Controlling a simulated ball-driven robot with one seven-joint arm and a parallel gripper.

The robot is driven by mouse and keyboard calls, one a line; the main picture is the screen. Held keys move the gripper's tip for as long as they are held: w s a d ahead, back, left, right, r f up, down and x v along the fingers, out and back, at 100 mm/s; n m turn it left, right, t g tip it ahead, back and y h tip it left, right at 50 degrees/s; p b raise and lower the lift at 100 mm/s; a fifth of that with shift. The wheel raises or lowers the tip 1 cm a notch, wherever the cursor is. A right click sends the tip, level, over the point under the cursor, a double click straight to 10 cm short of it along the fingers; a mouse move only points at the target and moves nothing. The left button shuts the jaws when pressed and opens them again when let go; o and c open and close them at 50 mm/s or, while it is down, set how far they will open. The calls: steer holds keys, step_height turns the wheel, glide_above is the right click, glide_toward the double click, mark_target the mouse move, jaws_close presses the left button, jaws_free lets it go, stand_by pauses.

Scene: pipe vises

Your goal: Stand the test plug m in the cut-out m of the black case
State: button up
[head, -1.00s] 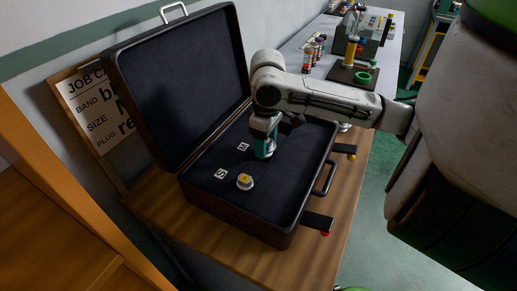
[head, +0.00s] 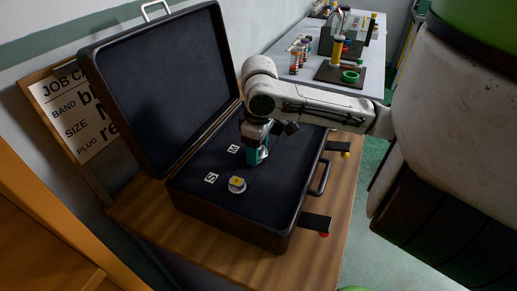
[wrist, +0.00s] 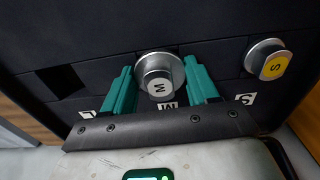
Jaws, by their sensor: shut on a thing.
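The test plug m (wrist: 158,76), a silver stepped cylinder marked M on its end, sits between the teal fingers of my gripper (wrist: 161,86). The gripper is shut on it. In the head view my gripper (head: 256,158) points down into the open black case (head: 287,212), beside the white M label (head: 233,149). In the wrist view the M label (wrist: 167,105) lies right by the plug. The plug is at the place of cut-out m, which it and the fingers hide. I cannot tell whether it is fully seated.
A yellow-topped plug marked S (wrist: 271,62) stands near the S label (head: 211,178). An empty dark square cut-out (wrist: 60,82) is on the other side. The raised lid (head: 160,85) stands behind. A job card (head: 75,110) leans at left. A bench (head: 300,85) holds bottles and a vise.

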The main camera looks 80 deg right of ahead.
steer(key=o, duration=0.9)
steer(key=shift+s+a+f, duration=0.1)
steer(key=shift+a+f, duration=0.1)
steer(key=shift+f, duration=0.95)
steer(key=o, duration=0.4)
steer(key=shift+f, duration=0.1)
steer(key=shift+o, duration=0.2)
steer(key=shift+r+p, duration=0.35)
steer(key=shift+r, duration=0.15)
step_height(320, 180, up, 13)
steer(key=p, duration=0.1)
steer(key=shift+d+p, duration=0.2)
steer(key=shift+p, duration=0.2)
